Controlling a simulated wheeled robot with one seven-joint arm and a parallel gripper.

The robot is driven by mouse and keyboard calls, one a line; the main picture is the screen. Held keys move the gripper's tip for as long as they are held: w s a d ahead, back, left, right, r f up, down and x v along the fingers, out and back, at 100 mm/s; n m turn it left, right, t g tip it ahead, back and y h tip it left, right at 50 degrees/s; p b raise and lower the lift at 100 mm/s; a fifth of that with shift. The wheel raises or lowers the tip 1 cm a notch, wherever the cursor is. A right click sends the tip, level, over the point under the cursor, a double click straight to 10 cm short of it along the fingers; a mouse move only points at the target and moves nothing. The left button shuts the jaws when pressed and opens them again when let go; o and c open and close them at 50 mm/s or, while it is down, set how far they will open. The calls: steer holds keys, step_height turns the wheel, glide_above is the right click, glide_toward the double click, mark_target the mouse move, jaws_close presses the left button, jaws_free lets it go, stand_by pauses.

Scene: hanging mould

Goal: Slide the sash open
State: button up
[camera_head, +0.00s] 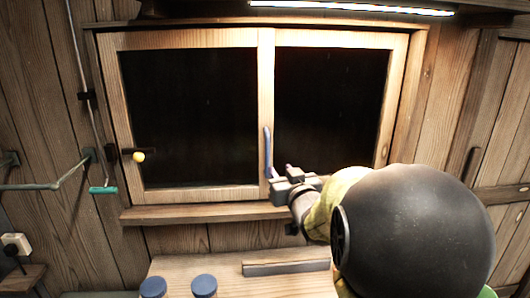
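The window has two dark panes in pale wooden frames, a left sash (190,193) and a right sash (340,40). They meet or overlap at a vertical stile (266,85) in the middle. A slim blue upright handle (267,148) is on the lower part of this stile. My gripper (275,182) is at the handle's lower end, reaching in from the lower right. A yellow knob (139,157) on a dark bracket is at the left sash's left edge.
A wooden sill (190,214) runs below the window. Below it, a bench (215,268) bears two blue-lidded jars (204,285) and a grey bar (285,267). A rod with a green grip (103,190) hangs at left. My arm covers the lower right.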

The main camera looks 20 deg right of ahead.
mark_target(268, 155)
steer(key=w+p, duration=0.1)
steer(key=w, duration=0.3)
steer(key=w+d+p, duration=0.1)
steer(key=w, duration=0.3)
steer(key=w+p, duration=0.2)
steer(key=w, duration=0.2)
steer(key=shift+w+d, duration=0.15)
steer(key=shift+d, duration=0.05)
jaws_close()
